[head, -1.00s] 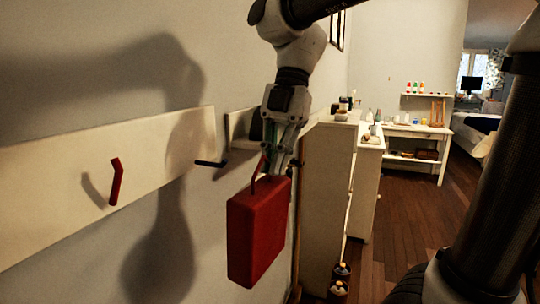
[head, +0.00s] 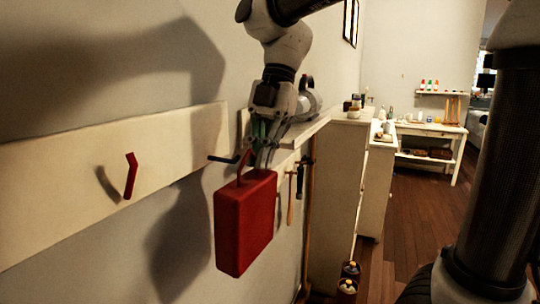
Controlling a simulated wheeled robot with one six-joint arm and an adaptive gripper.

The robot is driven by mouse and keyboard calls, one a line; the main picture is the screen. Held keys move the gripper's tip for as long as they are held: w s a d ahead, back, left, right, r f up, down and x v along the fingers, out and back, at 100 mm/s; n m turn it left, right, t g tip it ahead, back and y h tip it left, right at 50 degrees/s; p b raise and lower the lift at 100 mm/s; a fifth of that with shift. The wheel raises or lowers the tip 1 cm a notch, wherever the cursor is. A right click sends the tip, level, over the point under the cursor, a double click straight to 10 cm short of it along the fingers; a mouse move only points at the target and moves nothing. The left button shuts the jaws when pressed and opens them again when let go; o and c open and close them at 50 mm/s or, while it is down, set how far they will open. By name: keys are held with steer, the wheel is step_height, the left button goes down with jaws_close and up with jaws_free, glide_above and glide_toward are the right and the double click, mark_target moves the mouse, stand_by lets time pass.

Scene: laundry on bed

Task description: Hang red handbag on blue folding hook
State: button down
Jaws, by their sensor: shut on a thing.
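The red handbag (head: 245,225) hangs upright from my gripper (head: 262,160), which is shut on its handle (head: 243,165). The blue folding hook (head: 222,159) sticks out from the white wall board (head: 150,140), just left of my gripper and at about the height of the bag's handle. The handle looks close to the hook's tip in the picture; I cannot tell whether they touch or how far apart they are in depth. The hook's end nearest the gripper is partly hidden by the gripper and handle.
A red hook (head: 131,175) is on the same board further left. Tools (head: 298,185) hang on the wall behind the bag. A white cabinet (head: 335,185) stands to the right, with pots (head: 348,278) on the floor by it. A white table (head: 432,130) is further back, with open wooden floor (head: 410,200).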

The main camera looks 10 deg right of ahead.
steer(key=w+a+f, duration=0.1)
steer(key=w+a, duration=0.2)
steer(key=a, duration=0.2)
steer(key=shift+w+f, duration=0.15)
steer(key=shift+w, duration=0.2)
stand_by(0.3)
stand_by(0.6)
steer(key=c, duration=1.6)
jaws_free()
steer(key=shift+o, duration=0.2)
